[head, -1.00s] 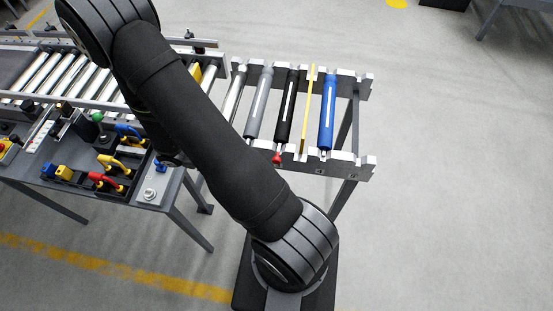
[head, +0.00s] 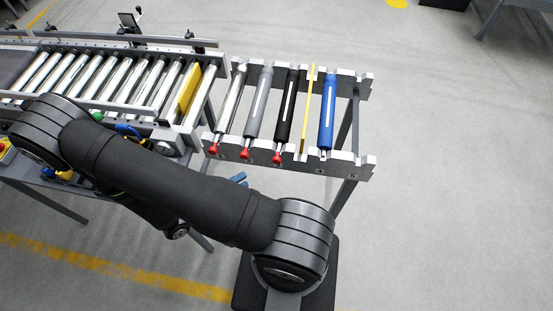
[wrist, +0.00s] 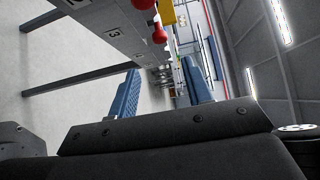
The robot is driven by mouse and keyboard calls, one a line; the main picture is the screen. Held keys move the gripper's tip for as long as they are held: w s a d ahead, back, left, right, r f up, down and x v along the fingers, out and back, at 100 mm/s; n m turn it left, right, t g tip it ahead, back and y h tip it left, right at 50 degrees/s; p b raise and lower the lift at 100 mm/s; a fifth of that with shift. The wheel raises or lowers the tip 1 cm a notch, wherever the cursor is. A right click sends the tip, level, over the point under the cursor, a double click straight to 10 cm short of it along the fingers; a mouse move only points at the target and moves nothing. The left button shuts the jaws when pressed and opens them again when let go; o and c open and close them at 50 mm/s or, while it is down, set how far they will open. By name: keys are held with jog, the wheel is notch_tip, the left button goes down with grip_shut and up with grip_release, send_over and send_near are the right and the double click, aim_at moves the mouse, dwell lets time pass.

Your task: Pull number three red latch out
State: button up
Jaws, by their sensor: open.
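Red latches sit at the near ends of the silver, grey and black rollers in the head view: the left one (head: 213,149), the middle one (head: 244,153) and the right one (head: 277,159). In the wrist view, two red latches (wrist: 159,34) show at the top, close to a number 3 label (wrist: 113,33) on the rack's face. Which latch that label belongs to is hard to tell. My gripper (wrist: 161,88) is open and empty, its two blue fingers apart, below the latches in that view. In the head view its blue fingertips (head: 238,179) show just in front of the rack, apart from the latches.
The rack (head: 345,168) also holds a thin yellow bar (head: 308,105) and a blue roller (head: 328,110). A roller conveyor (head: 125,80) with a yellow plate (head: 189,90) adjoins it on the left. My arm hides much of the bench there. The floor to the right is clear.

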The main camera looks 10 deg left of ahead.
aim_at(274, 162)
jog(key=x, duration=1.3)
jog(key=shift+w+d, duration=0.2)
